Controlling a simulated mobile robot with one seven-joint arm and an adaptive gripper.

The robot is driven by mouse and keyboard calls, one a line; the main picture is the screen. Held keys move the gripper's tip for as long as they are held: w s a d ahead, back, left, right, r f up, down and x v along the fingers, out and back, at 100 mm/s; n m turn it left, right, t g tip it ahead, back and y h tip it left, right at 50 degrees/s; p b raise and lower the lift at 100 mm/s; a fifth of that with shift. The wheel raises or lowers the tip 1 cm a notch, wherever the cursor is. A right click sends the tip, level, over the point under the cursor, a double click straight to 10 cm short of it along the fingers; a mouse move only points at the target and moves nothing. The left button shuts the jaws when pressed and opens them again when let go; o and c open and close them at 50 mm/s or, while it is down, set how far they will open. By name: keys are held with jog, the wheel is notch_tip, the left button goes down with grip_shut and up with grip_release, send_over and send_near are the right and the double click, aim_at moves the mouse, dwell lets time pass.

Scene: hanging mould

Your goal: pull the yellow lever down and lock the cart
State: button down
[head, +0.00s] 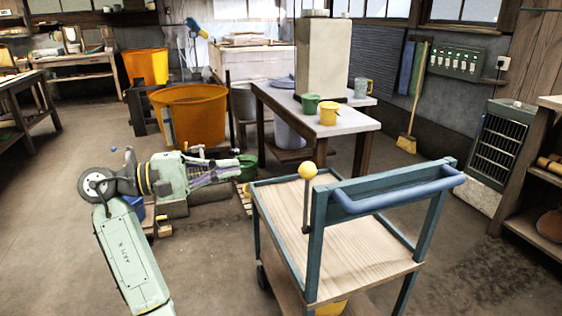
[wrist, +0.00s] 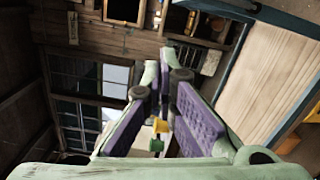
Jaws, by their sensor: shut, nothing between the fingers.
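The yellow lever shows in the head view as a yellow ball knob (head: 308,170) on a thin dark rod. It stands upright beside the near-left post of the cart's blue handle frame. The cart (head: 355,245) has a pale wooden top and a blue frame. My gripper (head: 240,168) is left of the cart and the knob, apart from both, pointing right. Its purple-padded fingers (wrist: 166,68) are shut and empty in the wrist view. The cart's top (wrist: 262,85) shows at the right of that view; I cannot make out the lever there.
An orange tub (head: 190,115) stands behind my arm. A shelf (head: 540,210) is at the right. Floor is clear right of the cart.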

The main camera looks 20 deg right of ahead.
jog(key=shift+d, duration=0.1)
jog(key=s+d+p, duration=0.2)
jog(key=s+d, duration=0.2)
jog(key=d, duration=0.6)
jog(key=shift+d+r, duration=0.35)
jog(key=shift+r, duration=0.1)
jog(key=shift+s+d, duration=0.1)
